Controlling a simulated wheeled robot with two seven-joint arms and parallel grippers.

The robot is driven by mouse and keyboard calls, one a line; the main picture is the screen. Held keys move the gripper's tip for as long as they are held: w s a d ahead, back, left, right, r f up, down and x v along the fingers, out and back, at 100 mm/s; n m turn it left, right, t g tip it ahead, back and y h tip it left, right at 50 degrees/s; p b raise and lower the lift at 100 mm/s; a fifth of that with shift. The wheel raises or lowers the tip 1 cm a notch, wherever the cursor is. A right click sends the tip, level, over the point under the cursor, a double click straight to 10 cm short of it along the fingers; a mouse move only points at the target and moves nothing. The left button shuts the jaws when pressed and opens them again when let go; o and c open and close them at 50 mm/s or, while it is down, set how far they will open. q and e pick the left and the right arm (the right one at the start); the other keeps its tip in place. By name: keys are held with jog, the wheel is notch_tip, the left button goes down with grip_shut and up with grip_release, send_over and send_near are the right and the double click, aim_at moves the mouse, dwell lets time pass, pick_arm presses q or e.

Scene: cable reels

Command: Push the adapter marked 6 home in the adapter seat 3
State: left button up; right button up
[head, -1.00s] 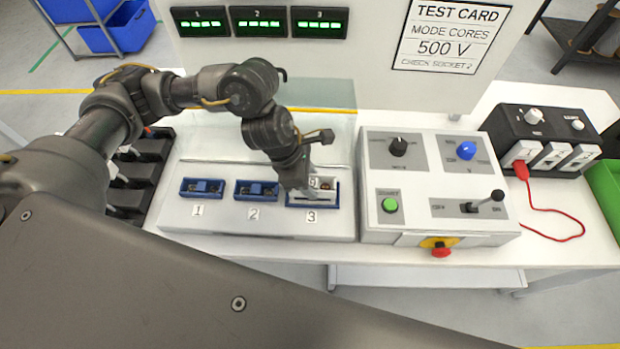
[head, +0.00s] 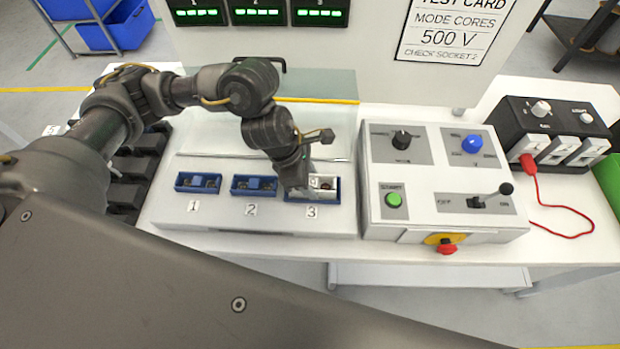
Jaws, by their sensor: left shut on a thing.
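The white adapter (head: 325,183) sits in the blue frame of adapter seat 3 (head: 335,199), above the label 3. Its small mark is partly covered and too small to read surely. My left gripper (head: 299,189) comes down from above, shut on the adapter's left part and hiding that side of the seat. The seat's blue front wall shows in front of the adapter; whether the adapter is fully down I cannot tell. My right gripper is not in view.
Blue seats 1 (head: 198,183) and 2 (head: 254,186) stand to the left on the same white fixture. A control box (head: 440,218) with knobs, a green button and a lever stands close on the right. A black socket box (head: 548,125) with a red cable lies beyond.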

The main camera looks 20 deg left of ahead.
pick_arm(q)
jog(key=shift+f, duration=0.2)
jog(key=o, duration=1.1)
jog(key=shift+o, duration=0.2)
jog(key=shift+a+r, duration=0.1)
jog(key=shift+r, duration=0.2)
jog(key=d+p+v, duration=0.1)
jog(key=p+v, duration=0.1)
jog(key=v, duration=0.8)
jog(key=d+r+p+v, duration=0.1)
jog(key=d+p+v, duration=0.1)
jog(key=v, duration=0.8)
jog(key=shift+w+d+r+p, duration=0.25)
jog(key=shift+r+p, duration=0.3)
jog(key=shift+p, duration=0.3)
jog(key=shift+f, duration=0.1)
